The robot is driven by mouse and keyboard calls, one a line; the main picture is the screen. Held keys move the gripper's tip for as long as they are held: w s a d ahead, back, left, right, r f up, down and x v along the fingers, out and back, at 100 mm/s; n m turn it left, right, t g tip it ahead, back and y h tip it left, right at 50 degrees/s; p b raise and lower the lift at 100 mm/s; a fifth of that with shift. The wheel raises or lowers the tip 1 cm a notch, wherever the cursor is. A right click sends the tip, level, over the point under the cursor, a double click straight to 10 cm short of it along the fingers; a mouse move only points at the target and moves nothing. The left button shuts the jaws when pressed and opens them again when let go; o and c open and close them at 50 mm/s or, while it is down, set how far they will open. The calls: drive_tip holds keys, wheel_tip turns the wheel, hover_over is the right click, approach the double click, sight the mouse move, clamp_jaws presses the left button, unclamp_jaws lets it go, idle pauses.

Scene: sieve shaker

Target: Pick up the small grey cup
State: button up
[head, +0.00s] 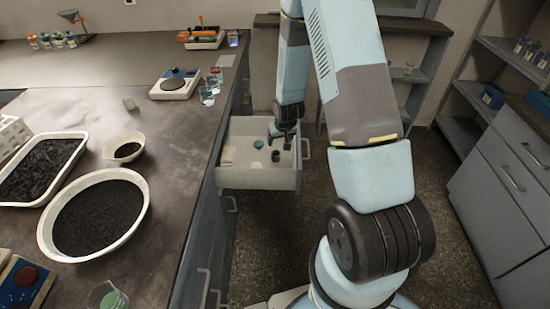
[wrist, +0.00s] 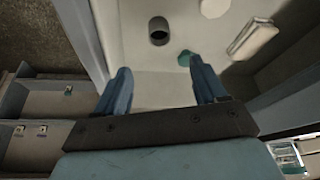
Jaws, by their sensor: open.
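The small grey cup (head: 276,156) stands in the open drawer (head: 258,179) under the bench. In the wrist view the cup (wrist: 159,31) stands upright, with its dark opening visible, beyond my fingertips. My gripper (head: 282,135) is over the drawer in the head view, above and a little apart from the cup. In the wrist view my gripper (wrist: 160,78) is open and empty, with the cup ahead of the gap between its two blue fingers.
In the drawer, a teal item (wrist: 185,58), a white round item (wrist: 214,8) and a pale block (wrist: 250,37) lie near the cup. The drawer wall (wrist: 84,40) rises at left. The bench (head: 170,140) holds bowls, a tray and a scale (head: 175,84).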

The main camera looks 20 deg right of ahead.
sight(276, 154)
drive_tip(key=shift+x, duration=7)
drive_tip(key=c, duration=1.1)
